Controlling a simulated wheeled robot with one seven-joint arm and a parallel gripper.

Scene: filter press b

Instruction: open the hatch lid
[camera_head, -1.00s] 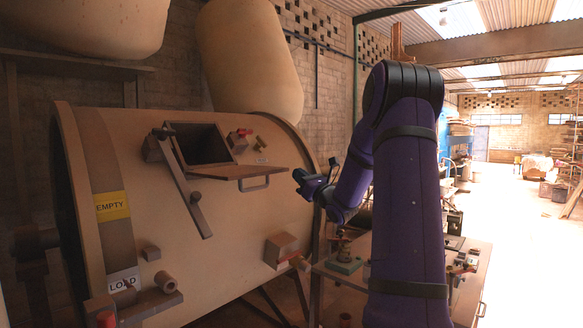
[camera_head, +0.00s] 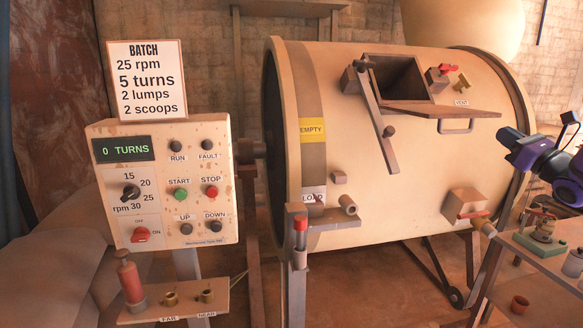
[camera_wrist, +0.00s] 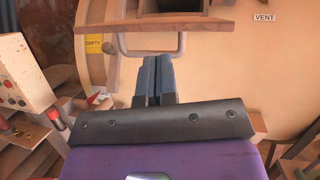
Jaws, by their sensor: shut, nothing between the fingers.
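The hatch opening (camera_head: 398,78) on the big tan drum shows as a dark, uncovered hole in the head view. The brown hatch lid (camera_head: 428,108) stands out flat along the opening's lower edge, with a metal bar handle (camera_head: 457,126) at its outer side. My gripper (camera_head: 566,128) is right of the lid, clear of it in the head view. In the wrist view the closed fingers (camera_wrist: 153,60) point toward the lid (camera_wrist: 180,22), close to its handle (camera_wrist: 124,46) in the picture. Whether they touch cannot be told. Nothing shows between the fingers.
A long latch bar (camera_head: 376,112) hangs at the opening's left side. The drum (camera_head: 430,200) fills the middle. A control panel (camera_head: 165,185) with a batch sign (camera_head: 148,80) stands at left. A workbench (camera_head: 545,262) with a green-based device (camera_head: 541,238) is at right.

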